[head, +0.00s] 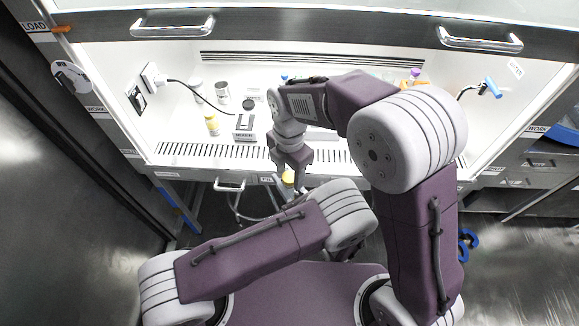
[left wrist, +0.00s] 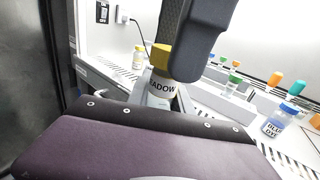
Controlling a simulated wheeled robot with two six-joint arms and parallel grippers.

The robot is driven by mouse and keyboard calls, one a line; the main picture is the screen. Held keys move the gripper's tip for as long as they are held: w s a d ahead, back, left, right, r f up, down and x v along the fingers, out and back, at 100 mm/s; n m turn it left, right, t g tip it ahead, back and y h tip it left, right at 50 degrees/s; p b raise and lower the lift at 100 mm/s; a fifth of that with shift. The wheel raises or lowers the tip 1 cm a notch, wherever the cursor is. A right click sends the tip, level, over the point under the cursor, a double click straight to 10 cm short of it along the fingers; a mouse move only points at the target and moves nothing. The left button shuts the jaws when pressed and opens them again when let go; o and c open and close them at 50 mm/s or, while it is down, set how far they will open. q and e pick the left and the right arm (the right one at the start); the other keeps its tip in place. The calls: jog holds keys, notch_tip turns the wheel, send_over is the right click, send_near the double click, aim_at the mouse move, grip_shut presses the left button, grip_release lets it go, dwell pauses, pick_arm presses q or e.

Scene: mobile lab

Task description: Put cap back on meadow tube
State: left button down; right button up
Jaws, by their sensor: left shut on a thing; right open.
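The meadow tube (left wrist: 161,88) stands roughly upright in the left wrist view, its label partly cut off. Its yellow cap (left wrist: 161,56) sits at the tube's top; I cannot tell how tightly it is seated. The cap also shows in the head view (head: 288,177), in front of the bench edge. My left gripper (head: 287,188) is shut on the tube; its fingers are mostly hidden. My right gripper (head: 291,168) points down from above, open, right at the cap. One dark finger (left wrist: 192,45) overlaps the cap's right side in the wrist view.
Behind is a white cabinet bench with a slotted front edge (head: 205,149). On it stand a yellow-capped bottle (head: 212,125), a small labelled device (head: 244,126), a grey can (head: 222,92) and, at the right in the wrist view, a blue dye bottle (left wrist: 279,121). A black cable crosses the left.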

grip_shut()
jog(key=m, duration=1.7)
jog(key=shift+m, duration=0.4)
jog(key=m, duration=0.7)
jog(key=shift+m, duration=0.3)
jog(key=shift+o, duration=0.8)
grip_release()
